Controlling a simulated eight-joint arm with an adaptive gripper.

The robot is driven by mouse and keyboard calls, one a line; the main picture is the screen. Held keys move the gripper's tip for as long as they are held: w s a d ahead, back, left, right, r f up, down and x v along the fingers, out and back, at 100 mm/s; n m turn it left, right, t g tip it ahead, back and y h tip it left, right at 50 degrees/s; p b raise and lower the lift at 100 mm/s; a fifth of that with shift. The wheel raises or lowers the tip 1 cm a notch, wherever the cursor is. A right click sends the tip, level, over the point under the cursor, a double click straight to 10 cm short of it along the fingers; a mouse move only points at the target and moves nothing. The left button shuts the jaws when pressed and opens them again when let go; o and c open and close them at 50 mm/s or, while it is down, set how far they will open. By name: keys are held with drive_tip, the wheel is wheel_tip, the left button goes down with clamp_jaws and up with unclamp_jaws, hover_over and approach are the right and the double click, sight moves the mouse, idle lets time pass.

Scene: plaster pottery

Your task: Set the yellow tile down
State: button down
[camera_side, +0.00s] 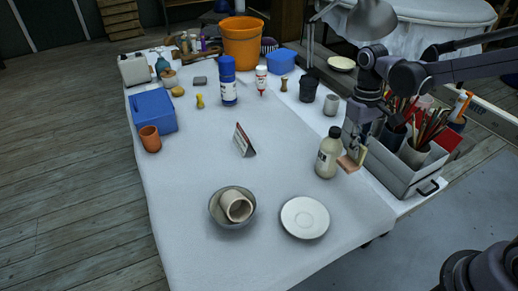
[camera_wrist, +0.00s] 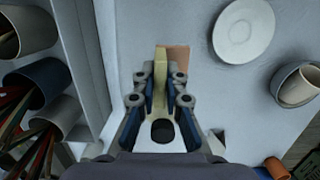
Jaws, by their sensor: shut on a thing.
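My gripper (camera_wrist: 160,88) is shut on the yellow tile (camera_wrist: 160,62), a thin pale-yellow slab standing on edge between the fingers in the wrist view. In the side view my gripper (camera_side: 357,146) is at the right edge of the table, with the yellow tile (camera_side: 363,155) under it, upright. A pinkish-tan tile (camera_wrist: 179,57) shows just beside and beyond the yellow one. It also shows in the side view (camera_side: 347,164), low by the table edge. I cannot tell whether the two tiles touch, or whether the yellow tile touches the table.
A cream bottle (camera_side: 327,154) stands close left of my gripper. A grey caddy (camera_side: 408,172) with cups of brushes stands close right. A white saucer (camera_side: 304,217) and a bowl (camera_side: 217,213) holding a cup (camera_side: 236,206) are nearer. The table's middle is mostly clear around a small folded card (camera_side: 243,141).

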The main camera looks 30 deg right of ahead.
wheel_tip(320, 180, up, 12)
drive_tip(key=f, duration=0.1)
hover_over(259, 181)
drive_tip(key=shift+f, duration=10.9)
drive_tip(key=shift+f, duration=0.15)
drive_tip(key=c, duration=1.4)
unclamp_jaws()
